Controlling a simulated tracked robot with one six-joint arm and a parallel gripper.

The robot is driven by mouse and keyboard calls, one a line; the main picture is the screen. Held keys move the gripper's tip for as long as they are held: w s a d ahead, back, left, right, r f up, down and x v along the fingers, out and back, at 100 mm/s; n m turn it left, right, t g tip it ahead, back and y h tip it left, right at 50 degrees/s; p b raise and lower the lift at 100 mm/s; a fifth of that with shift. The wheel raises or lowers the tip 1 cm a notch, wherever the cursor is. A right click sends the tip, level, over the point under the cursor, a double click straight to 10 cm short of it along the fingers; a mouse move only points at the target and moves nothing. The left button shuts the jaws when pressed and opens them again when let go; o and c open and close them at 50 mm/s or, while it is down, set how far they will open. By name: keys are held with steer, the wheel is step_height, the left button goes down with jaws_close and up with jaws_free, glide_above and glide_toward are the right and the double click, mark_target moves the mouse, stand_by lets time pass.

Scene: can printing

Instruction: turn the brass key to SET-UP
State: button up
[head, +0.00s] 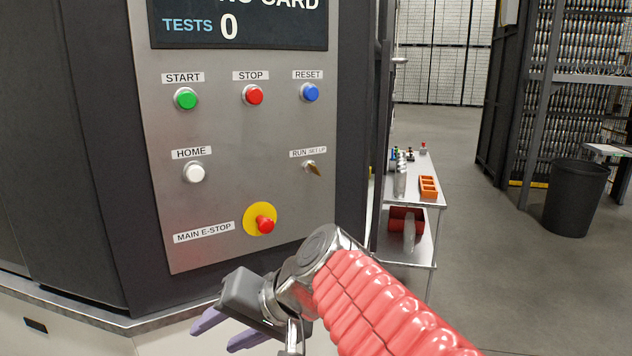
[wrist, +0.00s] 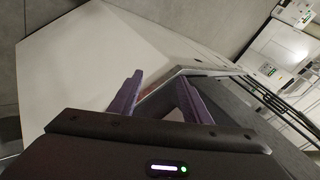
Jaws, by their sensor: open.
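The brass key (head: 314,170) sits in a small round switch on the grey control panel (head: 225,140), at the panel's right side. A label (head: 308,153) above it reads RUN and, in smaller letters, SET-UP. The key's bow slants down to the right; which position it is at I cannot tell for sure. My gripper (head: 228,330) is in the lower middle of the head view, below the panel and to the lower left of the key, well apart from it. In the wrist view its two purple fingers (wrist: 158,98) are spread with nothing between them. The key is not in the wrist view.
A metal cart (head: 425,197) stands right of the machine.

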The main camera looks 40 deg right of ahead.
steer(key=w+d+r+m+t, duration=0.65)
steer(key=w+d+r, duration=0.25)
steer(key=d+r, duration=0.35)
steer(key=s+d+f+m+t+h, duration=0.1)
steer(key=s+d+m+h, duration=0.3)
steer(key=d, duration=0.9)
steer(key=s+d+f+m+t+h, duration=0.15)
steer(key=s+d+h, duration=0.3)
steer(key=d, duration=0.85)
steer(key=w+a+r+n+t+y, duration=0.1)
steer(key=w+a+r+n+y, duration=0.1)
steer(key=a+r+n, duration=0.3)
steer(key=a+r, duration=0.1)
steer(key=a, duration=0.3)
steer(key=shift+a+n, duration=0.3)
steer(key=shift+n, duration=0.1)
steer(key=shift+r, duration=0.15)
